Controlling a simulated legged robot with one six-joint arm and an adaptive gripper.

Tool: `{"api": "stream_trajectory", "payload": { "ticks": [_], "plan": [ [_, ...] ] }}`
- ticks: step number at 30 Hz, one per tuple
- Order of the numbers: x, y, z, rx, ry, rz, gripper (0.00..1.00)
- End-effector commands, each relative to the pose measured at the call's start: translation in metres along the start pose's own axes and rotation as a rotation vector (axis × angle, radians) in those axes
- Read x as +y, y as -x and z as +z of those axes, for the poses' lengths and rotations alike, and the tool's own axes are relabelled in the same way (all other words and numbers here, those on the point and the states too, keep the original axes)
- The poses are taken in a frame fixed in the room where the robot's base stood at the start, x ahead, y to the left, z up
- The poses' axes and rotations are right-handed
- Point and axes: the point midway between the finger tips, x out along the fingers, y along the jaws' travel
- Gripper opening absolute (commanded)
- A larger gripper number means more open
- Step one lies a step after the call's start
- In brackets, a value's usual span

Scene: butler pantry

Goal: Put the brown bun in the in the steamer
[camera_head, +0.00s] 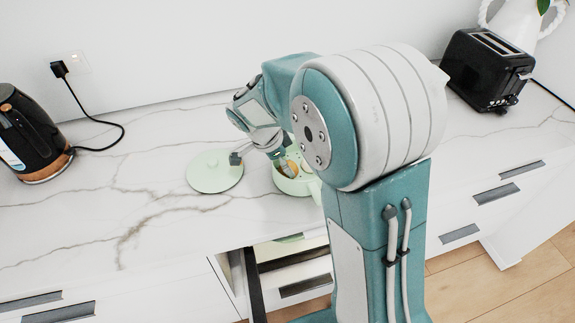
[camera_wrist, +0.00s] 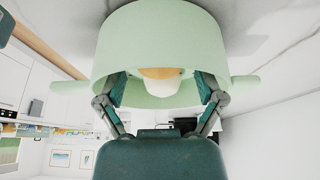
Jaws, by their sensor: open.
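The light green steamer (camera_head: 285,187) stands open on the marble counter, and its wall fills the upper part of the wrist view (camera_wrist: 160,38). Its round green lid (camera_head: 215,172) lies flat on the counter to the left. The brown bun (camera_wrist: 158,72) shows inside the steamer between my fingers, with a white rounded piece (camera_wrist: 162,88) beside it. A small orange-brown patch also shows in the pot in the head view. My gripper (camera_wrist: 161,84) is open, pointing into the steamer with a finger on each side of the bun. Contact with the bun cannot be told.
A black kettle (camera_head: 28,135) with a cord stands at the left. A black toaster (camera_head: 487,70) and a white vase (camera_head: 518,22) stand at the back right. The counter left and in front of the lid is clear. My arm hides the counter right of the steamer.

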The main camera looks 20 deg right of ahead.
Motion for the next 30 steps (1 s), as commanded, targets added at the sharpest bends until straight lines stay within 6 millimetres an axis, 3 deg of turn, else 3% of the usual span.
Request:
{"api": "stream_trajectory", "payload": {
  "ticks": [12,20,23,30],
  "plan": [
    [-0.001,0.085,0.000,-0.002,-0.001,-0.004,0.87],
    [0.003,0.107,-0.002,-0.009,0.018,-0.007,0.87],
    [0.018,0.114,-0.013,-0.041,0.103,-0.032,0.87],
    [0.081,0.134,-0.042,-0.135,0.501,-0.191,0.87]
  ]
}}
